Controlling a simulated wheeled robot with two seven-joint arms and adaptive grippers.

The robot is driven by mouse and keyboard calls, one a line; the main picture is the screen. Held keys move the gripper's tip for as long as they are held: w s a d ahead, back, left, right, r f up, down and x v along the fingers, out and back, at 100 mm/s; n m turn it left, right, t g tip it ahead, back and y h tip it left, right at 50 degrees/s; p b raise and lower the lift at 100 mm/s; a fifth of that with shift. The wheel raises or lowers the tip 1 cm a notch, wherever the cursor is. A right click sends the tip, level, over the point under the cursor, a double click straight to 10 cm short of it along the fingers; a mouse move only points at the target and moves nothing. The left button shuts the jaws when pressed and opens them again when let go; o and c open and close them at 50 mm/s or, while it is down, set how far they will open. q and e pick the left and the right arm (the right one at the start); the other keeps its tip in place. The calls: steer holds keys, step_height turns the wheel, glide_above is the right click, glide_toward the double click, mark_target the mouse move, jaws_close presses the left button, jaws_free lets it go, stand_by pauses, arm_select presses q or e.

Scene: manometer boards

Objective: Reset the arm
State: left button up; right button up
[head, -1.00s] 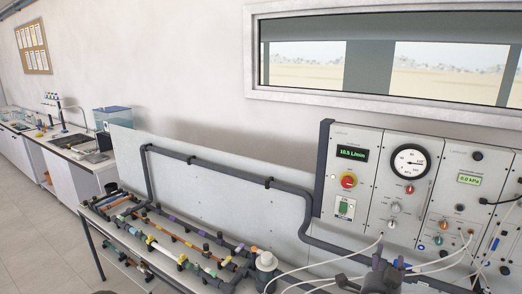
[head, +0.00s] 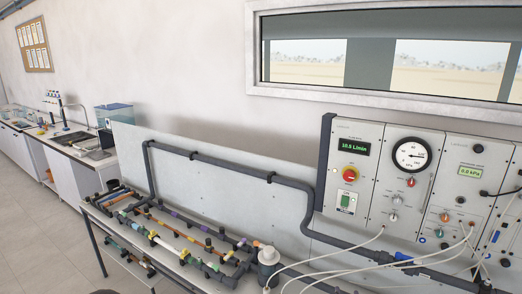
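Neither of my grippers can be made out in the head view. The manometer panel (head: 373,214) stands at the right, with a flow display (head: 354,149) reading about 10.6 L/min. It carries a round dial gauge (head: 411,155), a red knob (head: 350,174), a green switch (head: 345,201) and a pressure display (head: 470,171) reading about 0.0 kPa. White tubes (head: 330,256) run from the panel's lower ports down to the left. A blue-handled valve (head: 403,257) sits on the dark pipe below the panel.
A pipe bench (head: 92,214) with several coloured pipe runs lies at lower left and centre. A grey cylindrical fitting (head: 268,256) stands at its right end. A dark pipe (head: 222,166) runs along the backboard. A sink counter (head: 75,152) stands far left, with open floor (head: 35,235) before it.

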steer(key=s+a+f+n+g+y+b, duration=0.1)
steer(key=s+a+f+n+g+y, duration=0.25)
steer(key=f, duration=0.85)
steer(key=s+a+f+n+g+y+b, duration=0.1)
steer(key=s+a+f+g, duration=0.35)
steer(key=f, duration=0.75)
steer(key=s+a+f+n+g+y, duration=0.1)
steer(key=s+a+f+g, duration=0.1)
steer(key=s+f, duration=0.4)
steer(key=s+a+f+n+g+y+b, duration=0.1)
steer(key=s+a+f, duration=0.4)
steer(key=s, duration=0.7)
steer(key=shift+s+f+n+g+y, duration=0.35)
steer(key=shift+f+g+y, duration=0.1)
steer(key=shift+g, duration=0.35)
steer(key=shift+w+a, duration=0.1)
